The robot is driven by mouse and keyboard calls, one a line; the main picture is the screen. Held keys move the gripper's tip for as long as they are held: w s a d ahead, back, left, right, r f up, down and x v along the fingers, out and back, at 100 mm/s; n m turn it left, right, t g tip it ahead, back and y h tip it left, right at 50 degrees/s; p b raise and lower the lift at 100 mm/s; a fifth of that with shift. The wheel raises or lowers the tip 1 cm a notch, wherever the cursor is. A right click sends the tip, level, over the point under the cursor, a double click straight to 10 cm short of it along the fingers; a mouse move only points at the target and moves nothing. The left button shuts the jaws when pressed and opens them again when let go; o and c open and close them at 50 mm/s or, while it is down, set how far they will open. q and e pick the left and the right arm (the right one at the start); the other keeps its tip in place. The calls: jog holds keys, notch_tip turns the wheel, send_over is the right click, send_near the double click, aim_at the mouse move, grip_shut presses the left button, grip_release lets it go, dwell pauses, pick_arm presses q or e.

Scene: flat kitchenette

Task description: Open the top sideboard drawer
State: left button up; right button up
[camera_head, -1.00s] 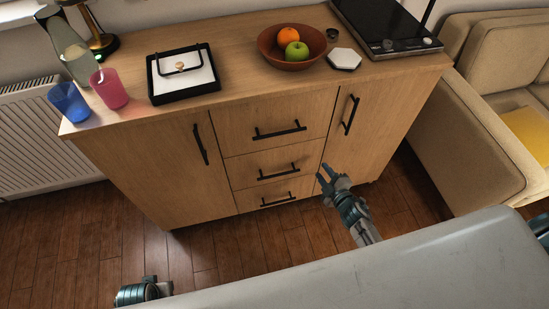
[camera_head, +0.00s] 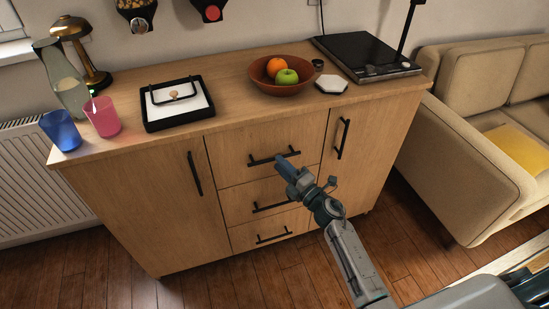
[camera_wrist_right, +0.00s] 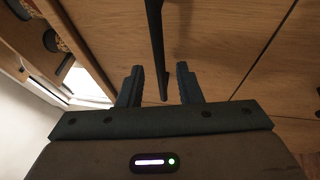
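The wooden sideboard's top drawer (camera_head: 235,148) looks shut, its front flush with the fronts around it. Its black bar handle (camera_head: 262,162) runs across the front and also shows in the right wrist view (camera_wrist_right: 155,40). My right gripper (camera_head: 284,166) is at this handle in the head view, its tips covering part of the bar. In the right wrist view the gripper (camera_wrist_right: 159,85) is open, and the handle's end appears in the gap between the two fingers. I cannot tell whether the fingers touch it. My left gripper is not in view.
Two lower drawers (camera_head: 240,203) and two side doors with black handles flank the space. On top stand a blue cup (camera_head: 62,132), a pink cup (camera_head: 102,118), a black tray (camera_head: 150,124), a fruit bowl (camera_head: 266,86) and a black appliance (camera_head: 360,55). A sofa (camera_head: 465,150) is at right.

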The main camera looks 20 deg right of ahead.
jog(key=shift+x, duration=1.8)
grip_shut()
